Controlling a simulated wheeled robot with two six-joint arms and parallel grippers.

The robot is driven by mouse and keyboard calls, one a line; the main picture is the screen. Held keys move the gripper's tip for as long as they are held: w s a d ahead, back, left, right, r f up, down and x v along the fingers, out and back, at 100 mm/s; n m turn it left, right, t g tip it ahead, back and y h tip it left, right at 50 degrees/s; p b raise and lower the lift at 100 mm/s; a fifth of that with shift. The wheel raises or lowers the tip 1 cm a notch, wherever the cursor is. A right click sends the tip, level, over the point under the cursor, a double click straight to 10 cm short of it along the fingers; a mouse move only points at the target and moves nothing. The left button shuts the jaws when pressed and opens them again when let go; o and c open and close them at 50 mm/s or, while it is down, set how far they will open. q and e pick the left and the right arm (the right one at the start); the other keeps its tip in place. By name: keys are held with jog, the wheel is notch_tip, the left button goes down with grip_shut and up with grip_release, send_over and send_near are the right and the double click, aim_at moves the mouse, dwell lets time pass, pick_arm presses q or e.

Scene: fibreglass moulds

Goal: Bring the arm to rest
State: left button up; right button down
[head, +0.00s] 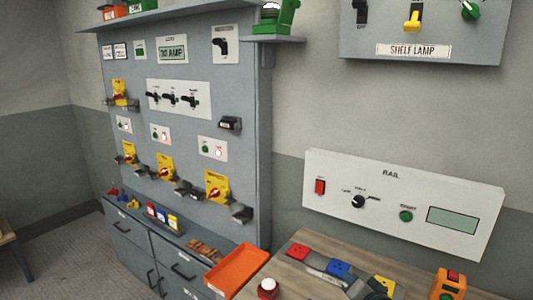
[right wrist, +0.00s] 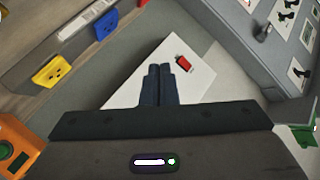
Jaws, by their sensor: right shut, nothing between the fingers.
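My right gripper (head: 362,288) shows as a dark shape at the bottom edge of the head view, over the wooden bench. In the right wrist view its two dark fingers (right wrist: 164,85) are together and empty. Beyond them in that view lies a white panel with a red switch (right wrist: 183,63). My left gripper is not in view.
The RAIL panel (head: 400,205) stands behind the wooden bench (head: 285,272). On the bench are red (head: 299,251), blue (head: 339,268) and yellow (head: 384,283) blocks, and an orange box (head: 449,284).

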jog(key=s+d+f+n+g+h, duration=0.15)
jog(key=s+f+n+g, duration=0.35)
jog(key=s, duration=0.7)
jog(key=s+d+f+g+h, duration=0.1)
jog(key=s+d+f+g, duration=0.15)
jog(key=s+f, duration=0.7)
jog(key=s+d+f+n+g+h, duration=0.1)
jog(key=s+d+f+n+g, duration=0.2)
jog(key=s, duration=1.1)
notch_tip(320, 180, down, 37)
jog(key=d+g+b, duration=0.2)
jog(key=b, duration=0.4)
jog(key=s+d+f+b, duration=0.1)
jog(key=s+f+b, duration=0.3)
jog(key=s+f, duration=1.4)
notch_tip(320, 180, down, 4)
jog(key=shift+s+r+m+g, duration=0.1)
jog(key=shift+s+m+g, duration=0.15)
jog(key=shift+m+g, duration=0.1)
